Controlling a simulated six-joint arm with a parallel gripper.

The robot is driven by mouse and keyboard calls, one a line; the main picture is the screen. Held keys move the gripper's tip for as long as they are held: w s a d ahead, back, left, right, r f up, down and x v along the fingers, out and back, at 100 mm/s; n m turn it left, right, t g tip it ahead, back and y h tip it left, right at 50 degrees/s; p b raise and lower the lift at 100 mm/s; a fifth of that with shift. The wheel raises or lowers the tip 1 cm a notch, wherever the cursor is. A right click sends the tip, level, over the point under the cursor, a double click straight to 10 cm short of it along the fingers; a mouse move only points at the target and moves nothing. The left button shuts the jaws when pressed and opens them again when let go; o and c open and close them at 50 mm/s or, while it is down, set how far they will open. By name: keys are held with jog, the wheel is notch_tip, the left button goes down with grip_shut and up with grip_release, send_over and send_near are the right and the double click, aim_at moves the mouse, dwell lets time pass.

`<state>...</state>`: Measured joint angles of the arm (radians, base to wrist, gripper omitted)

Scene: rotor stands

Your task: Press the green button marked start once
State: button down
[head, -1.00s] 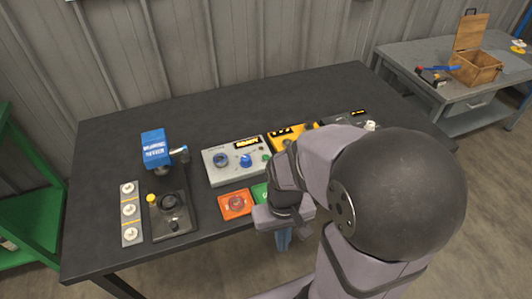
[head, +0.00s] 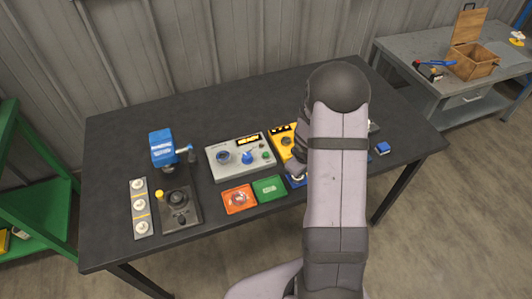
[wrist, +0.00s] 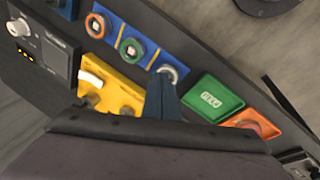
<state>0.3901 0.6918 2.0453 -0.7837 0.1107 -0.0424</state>
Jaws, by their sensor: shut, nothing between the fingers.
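A grey control box (head: 214,173) stands mid-table in the head view, with a blue knob, a lit display and a small green button (head: 265,155) at its right end. Any marking on that button is too small to read. My gripper shows in the wrist view as blue fingers (wrist: 163,88), shut and empty. The fingers appear over the area between the blue strip with rings (wrist: 137,30) and the green tray (wrist: 208,98). I cannot tell their height. In the head view my arm mostly hides the gripper. The grey box is not clearly visible in the wrist view.
A yellow box (head: 281,141) stands right of the grey box, partly behind my arm. The green tray (head: 270,188) and an orange tray (head: 238,199) lie in front. A blue-topped stand (head: 162,147) is at left. The table's back (head: 220,107) is clear.

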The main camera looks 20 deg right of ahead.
jog(key=w+a+r+n+t+y, duration=0.15)
jog(key=w+r+n+t, duration=0.3)
jog(key=w, duration=0.55)
notch_tip(320, 180, up, 4)
jog(key=f+n+t+y, duration=0.1)
jog(key=n+t+y, duration=0.1)
jog(key=y, duration=0.1)
send_over(266, 155)
jog(key=shift+s+d+r+g, duration=0.2)
jog(key=shift+s+d+g, duration=0.05)
jog(key=shift+s, duration=0.2)
jog(key=shift+f, duration=0.1)
jog(key=shift+h, duration=0.25)
notch_tip(266, 155, down, 9)
jog(key=b, duration=0.8)
jog(key=shift+r, duration=0.2)
jog(key=shift+f+b, duration=0.25)
jog(key=shift+b, duration=0.15)
jog(key=shift+f, duration=0.2)
